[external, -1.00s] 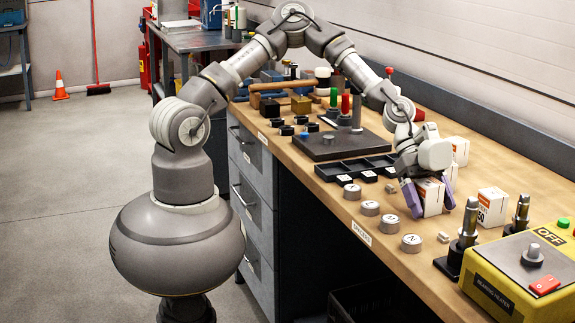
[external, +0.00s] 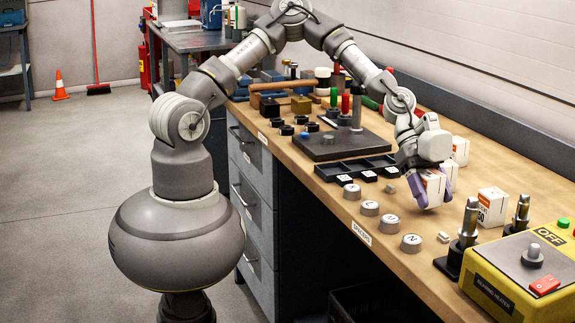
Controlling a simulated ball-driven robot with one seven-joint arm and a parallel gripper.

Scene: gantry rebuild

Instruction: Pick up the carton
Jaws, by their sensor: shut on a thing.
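A small white carton with orange print (external: 435,190) is held between the purple fingers of my gripper (external: 433,188), over the wooden bench. The fingers press on its left and right sides and hide part of it. The carton looks upright and slightly above the bench top, though the gap is hard to judge. Another white carton (external: 493,208) stands on the bench to the right. A third carton (external: 460,150) stands behind my gripper, partly hidden.
Several round metal spacers (external: 390,224) line the bench's front edge. A black compartment tray (external: 354,168) lies to the left. Dark posts (external: 468,225) and a yellow heater box (external: 515,275) stand at the right. A grey plate with upright pegs (external: 340,143) is farther back.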

